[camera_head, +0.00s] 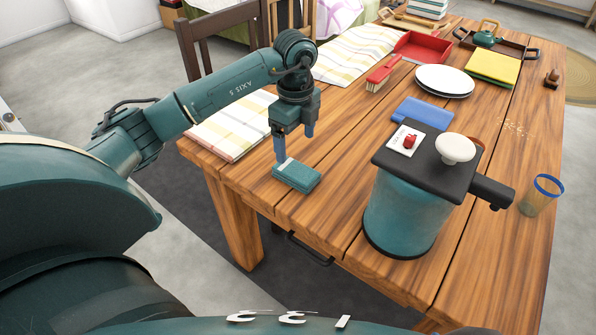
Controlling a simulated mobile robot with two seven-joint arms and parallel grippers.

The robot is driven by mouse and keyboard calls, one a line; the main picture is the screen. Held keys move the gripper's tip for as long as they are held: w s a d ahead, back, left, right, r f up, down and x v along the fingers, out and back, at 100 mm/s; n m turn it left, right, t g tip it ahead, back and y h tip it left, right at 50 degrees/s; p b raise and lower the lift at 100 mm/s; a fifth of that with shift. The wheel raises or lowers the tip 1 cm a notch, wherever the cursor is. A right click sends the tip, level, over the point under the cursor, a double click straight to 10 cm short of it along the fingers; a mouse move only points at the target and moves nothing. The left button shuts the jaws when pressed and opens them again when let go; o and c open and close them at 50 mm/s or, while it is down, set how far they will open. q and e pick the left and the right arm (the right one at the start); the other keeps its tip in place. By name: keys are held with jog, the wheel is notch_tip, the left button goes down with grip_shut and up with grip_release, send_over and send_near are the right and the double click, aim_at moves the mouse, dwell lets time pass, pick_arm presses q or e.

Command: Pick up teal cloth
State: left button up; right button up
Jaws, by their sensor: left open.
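The teal cloth (297,176) is a small folded block with a pale band along one side. It lies on the wooden table (345,190) near its front left edge. My left gripper (294,147) is just above the cloth's far side, pointing down. Its two blue fingers are apart, with nothing between them. The nearer finger's tip overlaps the cloth's far left corner in the picture; I cannot tell whether it touches.
A large teal cylinder (405,215) with a black top stands right of the cloth. A blue cloth (422,112), red brush (383,72), white plates (444,80), red dustpan (424,47) and clear cup (540,196) are on the table. A checkered cloth (228,126) lies left.

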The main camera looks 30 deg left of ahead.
aim_at(295, 170)
pick_arm(q)
jog(key=f, duration=0.9)
jog(key=shift+w+a, duration=0.2)
jog(key=shift+w, duration=0.05)
jog(key=shift+c, duration=0.2)
jog(key=c, duration=1)
